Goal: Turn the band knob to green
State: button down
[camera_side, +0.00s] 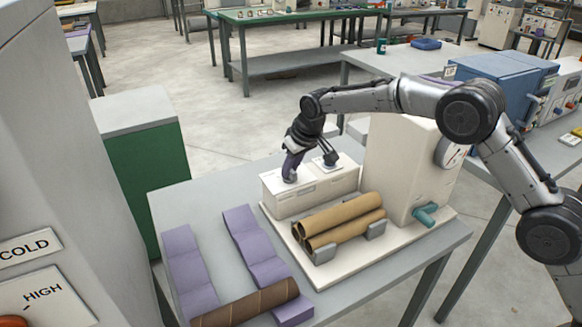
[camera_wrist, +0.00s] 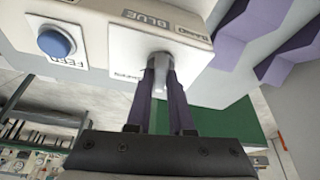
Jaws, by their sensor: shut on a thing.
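The white control box (camera_side: 312,193) stands on the machine's base plate. My gripper (camera_side: 290,172) comes down onto the left part of its top. In the wrist view my gripper (camera_wrist: 161,82) has its two purple fingers shut on the grey band knob (camera_wrist: 159,62), which sits on a pale plate. Upside-down lettering "BAND" and "BLUE" (camera_wrist: 152,21) shows beside the knob. Another small label (camera_wrist: 129,75) near the fingers is too unclear to read. Which mark the knob points at cannot be told, as the fingers cover much of it.
A blue button (camera_wrist: 56,43) marked "FEED" is beside the knob. Cardboard tubes (camera_side: 338,224) lie in a cradle in front of the box. The tall winder housing (camera_side: 400,170) stands right of it. Purple holders (camera_side: 250,245) and a brown tube (camera_side: 245,303) are at the table's front left.

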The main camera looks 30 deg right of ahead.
jog(key=m+h, duration=0.1)
jog(key=m, duration=0.1)
jog(key=m+h, duration=0.1)
jog(key=m, duration=0.2)
jog(key=shift+a+m, duration=0.2)
jog(key=shift+m, duration=0.1)
jog(key=m+h, duration=0.1)
jog(key=m, duration=0.1)
jog(key=m+g, duration=0.1)
jog(key=m, duration=0.1)
jog(key=shift+m+h, duration=0.3)
jog(key=shift+h, duration=0.1)
jog(key=c, duration=0.8)
grip_release()
jog(key=v, duration=1.4)
